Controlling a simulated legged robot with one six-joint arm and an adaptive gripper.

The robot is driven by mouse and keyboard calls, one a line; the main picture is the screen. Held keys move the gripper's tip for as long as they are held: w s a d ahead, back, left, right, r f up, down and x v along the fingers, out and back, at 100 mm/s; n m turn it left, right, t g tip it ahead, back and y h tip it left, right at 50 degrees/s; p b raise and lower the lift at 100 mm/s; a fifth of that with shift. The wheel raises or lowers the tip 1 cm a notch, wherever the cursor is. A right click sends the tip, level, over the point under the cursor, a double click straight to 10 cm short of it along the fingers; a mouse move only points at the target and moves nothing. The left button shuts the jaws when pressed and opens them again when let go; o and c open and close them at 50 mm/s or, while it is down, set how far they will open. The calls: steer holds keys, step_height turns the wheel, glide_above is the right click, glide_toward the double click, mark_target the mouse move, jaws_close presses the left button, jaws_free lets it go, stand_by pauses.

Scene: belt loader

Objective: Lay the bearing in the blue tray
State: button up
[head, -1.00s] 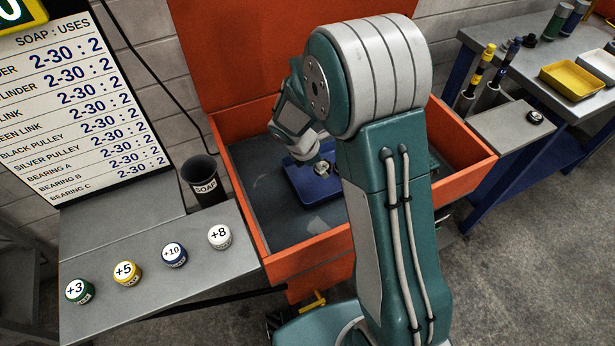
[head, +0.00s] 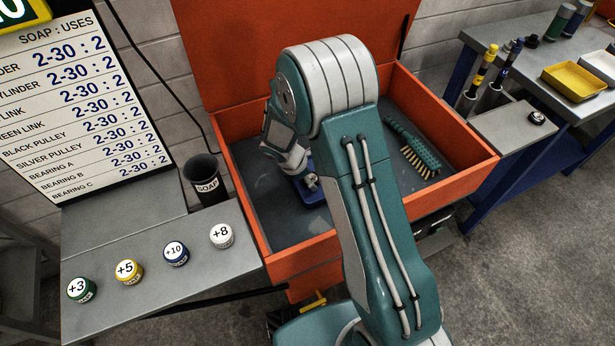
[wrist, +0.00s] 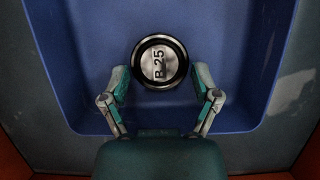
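In the wrist view, the bearing (wrist: 160,62) is a round dark disc with a shiny rim and a pale face marked B 25. It appears flat over the floor of the blue tray (wrist: 225,105). My gripper (wrist: 162,76) is open, one finger on each side of the bearing, with narrow gaps between fingertips and rim. I cannot tell whether the bearing rests on the tray floor. In the head view, the blue tray (head: 318,197) lies in the orange basin, mostly hidden behind my arm, and my gripper (head: 311,183) is over it.
The orange basin (head: 462,177) has raised walls around the tray. A green brush (head: 412,147) lies on its right floor. A soap cup (head: 205,182) and several marked pots, such as the +8 pot (head: 221,236), stand left. A yellow tray (head: 573,82) is on the right bench.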

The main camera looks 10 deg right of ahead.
steer(key=shift+d, duration=0.1)
stand_by(0.3)
steer(key=v, duration=1.2)
steer(key=shift+d+r, duration=0.1)
steer(key=shift+r, duration=0.1)
steer(key=s+d+r+m+t+y, duration=0.1)
steer(key=s+d+r+m, duration=0.1)
steer(key=s+r+m, duration=0.4)
steer(key=s+d+r+m+t+y, duration=0.1)
steer(key=s+d+r+m+y, duration=0.2)
steer(key=r, duration=0.6)
steer(key=s+d+r+m+t, duration=0.1)
steer(key=s+r+m, duration=0.4)
steer(key=s+m, duration=0.6)
steer(key=s+t, duration=0.1)
steer(key=s, duration=0.2)
steer(key=shift+d+r+t+y, duration=0.2)
steer(key=shift+d+t+y, duration=0.1)
steer(key=shift+t, duration=0.1)
steer(key=shift+s, duration=0.1)
steer(key=shift+c, duration=0.3)
